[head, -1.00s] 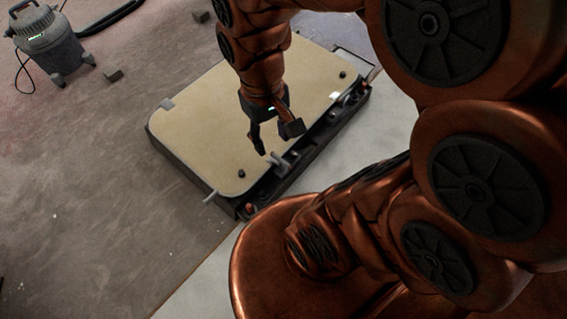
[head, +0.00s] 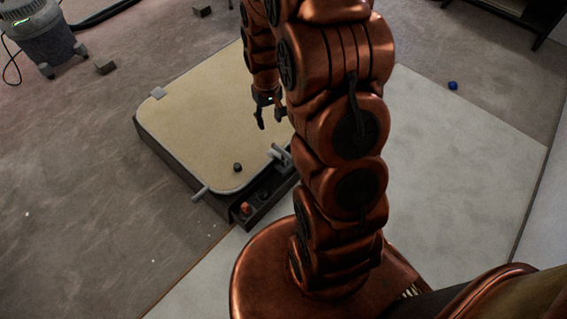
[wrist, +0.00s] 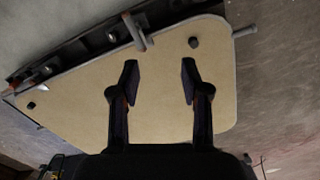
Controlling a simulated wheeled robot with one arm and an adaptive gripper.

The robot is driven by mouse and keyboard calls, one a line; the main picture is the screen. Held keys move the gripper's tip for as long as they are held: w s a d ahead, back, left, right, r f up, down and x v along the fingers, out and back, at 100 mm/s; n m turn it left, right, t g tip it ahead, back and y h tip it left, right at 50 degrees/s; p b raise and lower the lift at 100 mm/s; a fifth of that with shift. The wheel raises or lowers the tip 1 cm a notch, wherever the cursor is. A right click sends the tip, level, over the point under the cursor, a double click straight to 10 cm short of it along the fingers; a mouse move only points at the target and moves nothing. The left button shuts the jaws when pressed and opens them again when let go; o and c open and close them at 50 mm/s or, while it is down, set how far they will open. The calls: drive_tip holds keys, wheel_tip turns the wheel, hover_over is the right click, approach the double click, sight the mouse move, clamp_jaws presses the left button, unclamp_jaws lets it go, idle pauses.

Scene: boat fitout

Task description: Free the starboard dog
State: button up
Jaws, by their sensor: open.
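A hatch with a cream lid (head: 200,110) in a dark frame (head: 180,178) lies on the floor. A grey lever dog (head: 281,154) stands at its near right edge; it also shows in the wrist view (wrist: 134,31), upper middle. A second grey lever (head: 201,193) sticks out at the near left edge, seen in the wrist view (wrist: 245,31) at upper right. I cannot tell which one is starboard. My gripper (head: 270,119) is open and empty above the lid, apart from the nearer lever. Its two fingers (wrist: 159,76) point towards the lid's lever edge.
Black knobs (head: 237,167) stand on the lid. A red-orange knob (head: 246,209) sits on the dark side ledge.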

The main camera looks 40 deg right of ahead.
sight(283, 152)
drive_tip(key=shift+m+t, duration=0.3)
drive_tip(key=w+d+f+b, duration=0.1)
drive_tip(key=d+f+b, duration=0.1)
drive_tip(key=f, duration=0.6)
drive_tip(key=w+d+f+b, duration=0.1)
drive_tip(key=d+f+b, duration=0.2)
drive_tip(key=f, duration=0.5)
drive_tip(key=w+d+f+b, duration=0.1)
drive_tip(key=d+f+b, duration=0.2)
drive_tip(key=f, duration=0.6)
drive_tip(key=shift+w+b, duration=0.35)
drive_tip(key=shift+b, duration=0.2)
wheel_tip(283, 152, down, 7)
drive_tip(key=shift+a+f+b, duration=0.1)
drive_tip(key=shift+f+b, duration=0.1)
drive_tip(key=shift+b, duration=0.95)
